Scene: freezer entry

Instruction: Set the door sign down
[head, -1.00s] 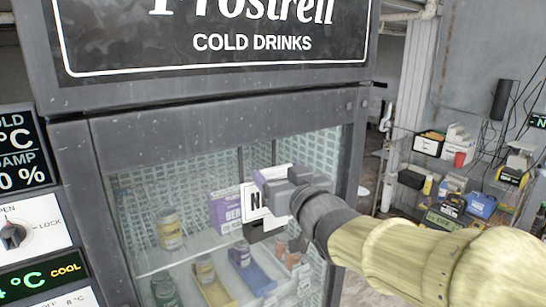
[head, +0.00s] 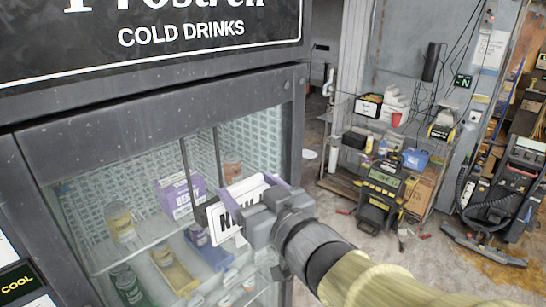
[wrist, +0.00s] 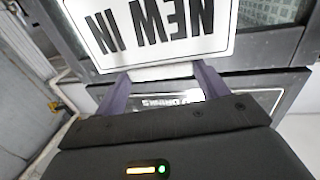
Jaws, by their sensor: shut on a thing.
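My gripper (head: 262,208) is shut on the door sign (head: 238,203), a white plate with a black border and black letters. The sign is held up in front of the glass door of the drinks cooler, partly hidden by my gripper in the head view. In the wrist view the sign (wrist: 150,28) fills the top and reads "NEW IN" upside down. The purple fingers (wrist: 160,85) meet its near edge there. I cannot tell whether the sign touches the glass.
The drinks cooler (head: 150,97) stands at the left with cans and boxes behind its glass. A loaded shelf rack (head: 345,183) stands against the back wall. A dark floor machine (head: 510,190) stands at the right.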

